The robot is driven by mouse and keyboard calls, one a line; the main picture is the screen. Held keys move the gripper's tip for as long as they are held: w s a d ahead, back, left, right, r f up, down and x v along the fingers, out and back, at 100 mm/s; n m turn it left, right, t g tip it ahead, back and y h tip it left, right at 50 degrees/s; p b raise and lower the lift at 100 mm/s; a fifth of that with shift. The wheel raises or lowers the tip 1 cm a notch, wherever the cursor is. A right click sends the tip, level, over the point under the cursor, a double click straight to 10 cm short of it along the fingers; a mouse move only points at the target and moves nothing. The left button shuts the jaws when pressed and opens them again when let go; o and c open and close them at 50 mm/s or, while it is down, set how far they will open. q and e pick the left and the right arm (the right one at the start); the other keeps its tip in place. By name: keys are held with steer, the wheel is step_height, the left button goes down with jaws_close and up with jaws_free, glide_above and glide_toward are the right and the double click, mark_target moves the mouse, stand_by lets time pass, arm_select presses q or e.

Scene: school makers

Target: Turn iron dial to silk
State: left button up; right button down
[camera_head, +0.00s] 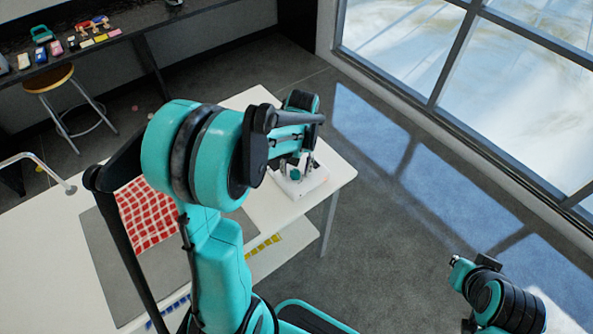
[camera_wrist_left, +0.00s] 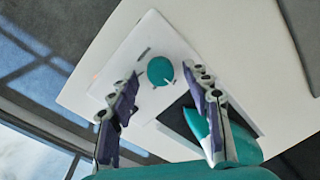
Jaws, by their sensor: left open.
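A round teal dial (camera_wrist_left: 160,71) sits on a flat white base (camera_wrist_left: 150,40) in the left wrist view, with a small pale pointer at its edge and a short grey mark beside it. In the head view the dial (camera_head: 295,174) and white base (camera_head: 313,187) are near the table's right corner. My left gripper (camera_head: 296,163) is above the base; in its wrist view its open fingers (camera_wrist_left: 166,92) stand on either side of the dial, apart from it. Any setting labels are too small to read. My right arm is at the lower right, its fingers unclear.
The white table (camera_head: 30,235) carries a grey mat (camera_head: 115,255) and a red checked cloth (camera_head: 150,213). A dark bench (camera_head: 130,20) with small items and a wooden stool (camera_head: 48,79) stand behind. Open floor lies right of the table, below the window.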

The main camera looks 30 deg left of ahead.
arm_select(q)
steer(key=shift+f, duration=0.2)
jaws_close()
steer(key=shift+m, duration=0.3)
steer(key=m, duration=0.5)
steer(key=shift+s, duration=0.1)
steer(key=m, duration=0.6)
steer(key=shift+d+t, duration=0.1)
steer(key=shift+t, duration=0.3)
stand_by(0.3)
